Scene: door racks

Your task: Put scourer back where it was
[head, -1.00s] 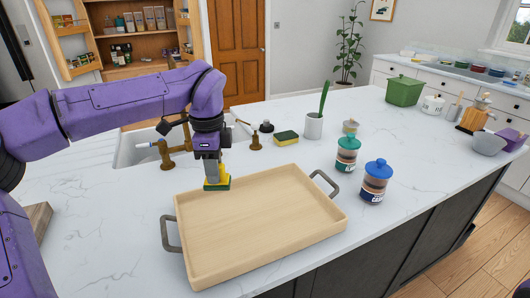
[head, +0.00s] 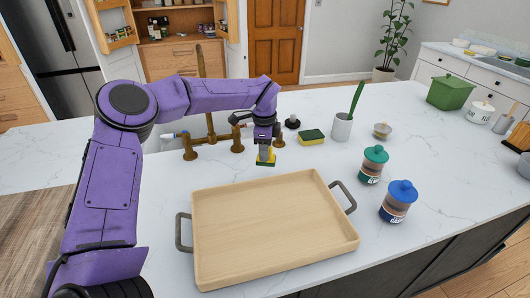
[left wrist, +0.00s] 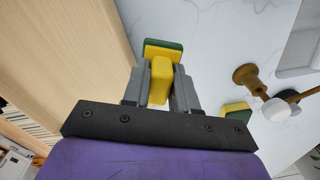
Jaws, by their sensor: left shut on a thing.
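The scourer (head: 265,160), with a yellow grip and a yellow-and-green pad, is held by my left gripper (head: 265,148). In the left wrist view the gripper's fingers (left wrist: 158,85) are shut on the yellow grip, and the scourer's pad (left wrist: 163,46) shows beyond them. The scourer is just behind the tray's far edge, close to the counter; I cannot tell whether it touches it. The wooden tray (head: 275,235) with dark handles is empty. My right gripper is not in view.
A yellow-and-green sponge (head: 311,137) lies right of the brass tap (head: 237,140). A white pot with a brush (head: 342,127), a teal-lidded jar (head: 373,165) and a blue-lidded jar (head: 398,202) stand to the right. Bare counter lies between tray and sponge.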

